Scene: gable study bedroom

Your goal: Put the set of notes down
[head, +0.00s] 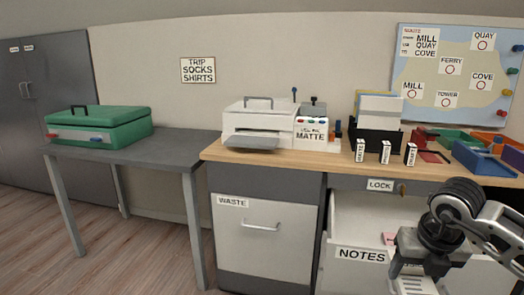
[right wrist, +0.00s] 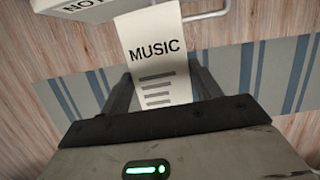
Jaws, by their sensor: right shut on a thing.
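My right gripper (head: 413,282) is at the lower right of the head view, in front of the open drawer labelled NOTES (head: 345,265). It is shut on a white set of notes marked MUSIC (right wrist: 154,45), with grey lines under the word. In the right wrist view the notes stick out between the two fingers of the gripper (right wrist: 165,88), above the floor. The drawer's front and handle (right wrist: 205,12) show at the top of that view. In the head view the drawer's pale inside is partly hidden by my right arm. My left gripper is not in view.
A wooden desk top (head: 270,155) holds a printer (head: 255,125), a black file holder (head: 375,140) and several coloured trays. A WASTE drawer (head: 262,245) is shut below. A green case (head: 100,128) stands on a grey table (head: 150,150). A striped rug (right wrist: 255,75) lies on the floor.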

